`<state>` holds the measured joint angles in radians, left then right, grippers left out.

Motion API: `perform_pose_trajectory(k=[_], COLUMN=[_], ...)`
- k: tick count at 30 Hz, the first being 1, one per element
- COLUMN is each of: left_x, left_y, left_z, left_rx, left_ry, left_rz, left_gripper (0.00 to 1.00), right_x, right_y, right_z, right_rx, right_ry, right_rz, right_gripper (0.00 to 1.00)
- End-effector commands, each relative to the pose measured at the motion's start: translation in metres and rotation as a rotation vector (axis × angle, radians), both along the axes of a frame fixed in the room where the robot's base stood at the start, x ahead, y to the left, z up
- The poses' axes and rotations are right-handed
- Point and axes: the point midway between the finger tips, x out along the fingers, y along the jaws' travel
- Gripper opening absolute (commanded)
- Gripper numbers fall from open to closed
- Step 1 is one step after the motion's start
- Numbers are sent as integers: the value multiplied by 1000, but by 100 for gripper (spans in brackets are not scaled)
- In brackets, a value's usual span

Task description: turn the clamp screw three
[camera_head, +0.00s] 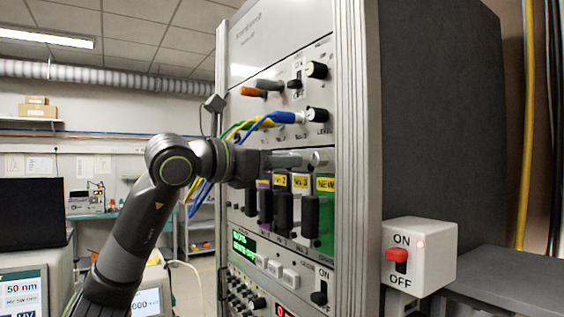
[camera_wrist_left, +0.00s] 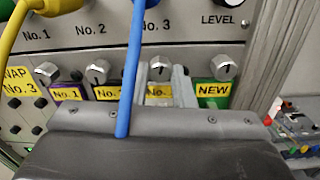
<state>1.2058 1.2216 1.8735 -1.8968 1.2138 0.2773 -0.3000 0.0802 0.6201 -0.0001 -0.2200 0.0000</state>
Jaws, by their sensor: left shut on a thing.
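Clamp screw three (camera_wrist_left: 160,68) is a silver hexagonal knob above the yellow No. 3 label (camera_wrist_left: 158,91) in the left wrist view. My left gripper (camera_wrist_left: 161,80) has one finger on each side of this knob and is shut on it. In the head view my left gripper (camera_head: 292,159) reaches in from the left to the row of screws on the rack, and its fingers hide screw three. The No. 1 screw (camera_wrist_left: 46,72), No. 2 screw (camera_wrist_left: 97,71) and NEW screw (camera_wrist_left: 223,67) stand in the same row. My right gripper is not in view.
A blue cable (camera_wrist_left: 131,60) hangs down in front of the panel, close to the left finger. Yellow and green cables (camera_head: 240,125) loop beside the rack. Black modules (camera_head: 284,214) stick out below the screws. An ON/OFF switch box (camera_head: 430,250) stands right of the rack.

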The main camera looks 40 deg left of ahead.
Motion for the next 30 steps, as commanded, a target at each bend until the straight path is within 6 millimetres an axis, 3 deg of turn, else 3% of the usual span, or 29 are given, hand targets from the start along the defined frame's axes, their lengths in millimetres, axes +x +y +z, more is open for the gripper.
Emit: perform_pose_trajectory(k=[14,15,19,30], left_x=[0,0,0,-3], left_y=[-1,-1,-1,1], left_z=[-2,-2,-2,-1], left_rx=[-11,-11,-11,-11], left_ry=[11,10,9,6], left_rz=[-2,-2,-2,1], left_gripper=[0,26,43,44], right_x=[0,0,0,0], right_y=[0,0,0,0], right_z=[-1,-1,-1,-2], right_rx=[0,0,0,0], right_ry=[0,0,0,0], right_rz=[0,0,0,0], right_gripper=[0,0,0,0])
